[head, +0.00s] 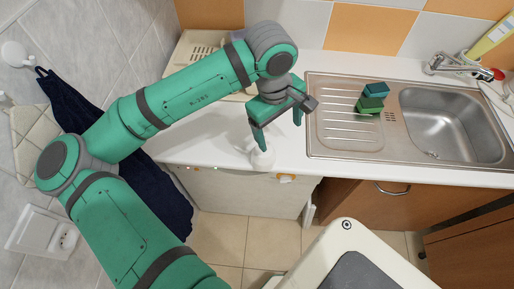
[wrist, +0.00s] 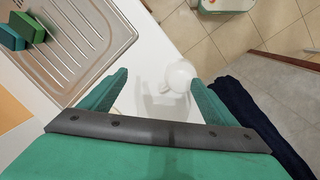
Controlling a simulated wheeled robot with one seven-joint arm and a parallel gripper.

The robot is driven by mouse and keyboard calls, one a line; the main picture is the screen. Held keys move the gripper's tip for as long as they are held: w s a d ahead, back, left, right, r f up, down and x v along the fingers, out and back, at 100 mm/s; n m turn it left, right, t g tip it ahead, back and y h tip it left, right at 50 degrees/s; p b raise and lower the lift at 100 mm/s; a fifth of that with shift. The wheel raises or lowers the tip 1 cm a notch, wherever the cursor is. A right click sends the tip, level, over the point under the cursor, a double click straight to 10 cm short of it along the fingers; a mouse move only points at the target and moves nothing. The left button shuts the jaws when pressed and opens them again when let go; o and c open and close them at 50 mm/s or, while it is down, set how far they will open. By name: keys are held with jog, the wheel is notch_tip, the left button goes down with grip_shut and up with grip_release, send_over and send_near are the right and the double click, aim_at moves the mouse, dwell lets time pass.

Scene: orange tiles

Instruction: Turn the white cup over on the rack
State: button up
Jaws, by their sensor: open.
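The white cup (head: 262,160) is on the white counter near its front edge, just below my gripper (head: 280,134) in the head view. In the wrist view the cup (wrist: 181,75) is a pale rounded shape near the right fingertip. My gripper (wrist: 158,80) is open, its two green fingers apart and pointing down, with nothing held between them. Whether a finger touches the cup cannot be told.
A steel sink (head: 440,125) with a ridged drainboard (head: 338,130) lies to the right. Green and teal blocks (head: 371,104) are stacked on the drainboard. A dark blue towel (head: 75,110) hangs at the left. The counter between cup and sink is clear.

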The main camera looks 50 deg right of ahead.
jog(key=shift+w+a+r+n+t+y, duration=0.15)
jog(key=shift+w+a+y, duration=0.15)
jog(key=shift+w+a, duration=0.3)
jog(key=shift+w+a+n+t+y, duration=0.15)
jog(key=shift+w+a+y, duration=0.2)
jog(key=shift+a, duration=0.3)
jog(key=shift+w+a, duration=0.2)
jog(key=shift+a, duration=0.05)
jog(key=shift+a+f, duration=0.1)
jog(key=shift+f, duration=0.3)
send_over(261, 161)
jog(key=w+d, duration=0.2)
jog(key=d, duration=0.1)
jog(key=f, duration=0.4)
jog(key=shift+s+a+f, duration=0.1)
jog(key=shift+a+f, duration=0.1)
jog(key=shift+f, duration=2.8)
jog(key=shift+c, duration=0.3)
jog(key=shift+s, duration=0.1)
jog(key=c, duration=1.3)
